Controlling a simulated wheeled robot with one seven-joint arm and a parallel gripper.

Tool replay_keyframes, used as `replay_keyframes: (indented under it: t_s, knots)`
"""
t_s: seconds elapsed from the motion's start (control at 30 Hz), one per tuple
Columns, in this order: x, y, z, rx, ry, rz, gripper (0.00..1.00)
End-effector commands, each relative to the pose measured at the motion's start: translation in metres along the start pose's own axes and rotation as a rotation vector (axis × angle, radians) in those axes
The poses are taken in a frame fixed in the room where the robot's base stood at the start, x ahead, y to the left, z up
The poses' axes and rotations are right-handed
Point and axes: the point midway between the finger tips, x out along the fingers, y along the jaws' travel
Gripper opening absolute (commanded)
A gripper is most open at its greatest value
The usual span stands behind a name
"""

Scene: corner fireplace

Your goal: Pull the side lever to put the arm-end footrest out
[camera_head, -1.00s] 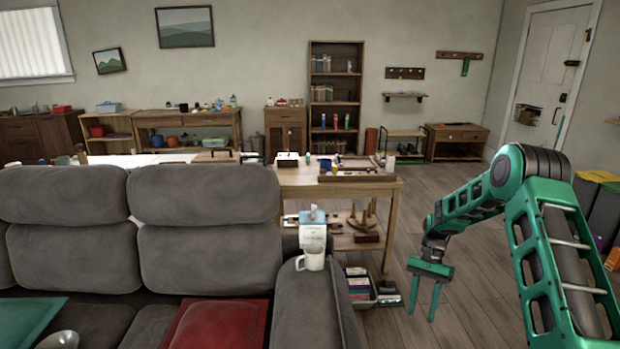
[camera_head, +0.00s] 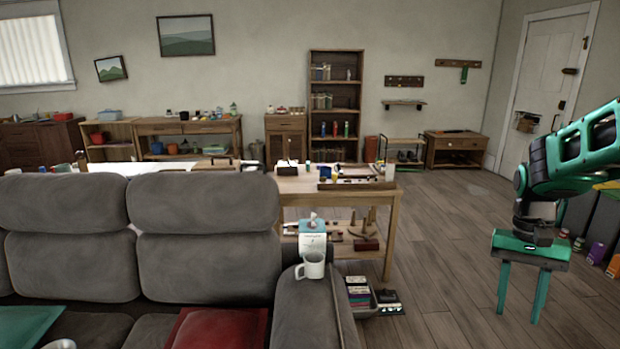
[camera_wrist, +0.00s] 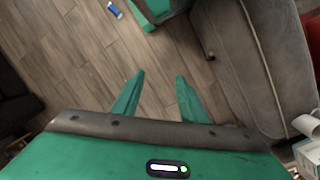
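The grey sofa (camera_head: 205,245) fills the lower left of the head view, and its arm end (camera_head: 318,325) faces the open floor. In the wrist view the sofa's side (camera_wrist: 245,65) runs down the right. A small dark, thin piece (camera_wrist: 208,48) shows at the sofa's outer edge there; it may be the side lever, but it is too small to be sure. No lever or raised footrest shows in the head view. My gripper (camera_head: 520,314) points down, open and empty, to the right of the sofa arm and apart from it. It also shows in the wrist view (camera_wrist: 160,77).
A white mug (camera_head: 312,266) and a tissue box (camera_head: 312,243) stand on the sofa arm. A low bin (camera_head: 366,303) of cases sits on the floor beside it. A wooden table (camera_head: 390,215) stands behind. A small blue object (camera_wrist: 115,10) lies on the floor. Floor around my gripper is clear.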

Motion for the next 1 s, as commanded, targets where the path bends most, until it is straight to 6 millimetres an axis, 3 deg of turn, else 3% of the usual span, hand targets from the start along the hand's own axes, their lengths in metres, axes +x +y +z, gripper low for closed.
replay_keyframes:
  t_s: [0.27,0.6,0.7,0.8,1.0]
  knots:
    - [-0.008,0.053,0.069,-0.030,0.074,-0.043,0.39]
    - [0.012,0.093,0.141,-0.077,0.142,-0.103,0.39]
    - [0.018,0.098,0.151,-0.086,0.152,-0.114,0.39]
    - [0.021,0.100,0.156,-0.091,0.156,-0.118,0.28]
    - [0.021,0.101,0.157,-0.092,0.157,-0.119,0.28]
